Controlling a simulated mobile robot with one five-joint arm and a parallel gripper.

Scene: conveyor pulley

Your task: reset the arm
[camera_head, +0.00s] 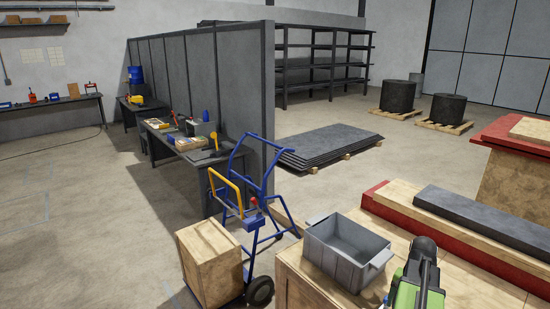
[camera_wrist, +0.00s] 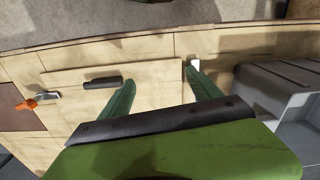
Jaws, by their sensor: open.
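My gripper (camera_wrist: 160,78) shows in the wrist view, with two green fingers spread apart and nothing between them. It is over or in front of a pale wooden surface with panel seams and a dark bar-like handle (camera_wrist: 102,83). I cannot tell how far the fingertips are from the wood. In the head view, part of my green and black arm shows at the bottom right, beside the grey bin (camera_head: 347,250) on the wooden bench (camera_head: 310,289). The fingers are hidden there.
The grey bin also shows at the right in the wrist view (camera_wrist: 270,100). An orange-handled item (camera_wrist: 28,103) lies at its left. A blue hand truck (camera_head: 252,200) with a wooden crate (camera_head: 210,262) stands left of the bench. Floor farther left is clear.

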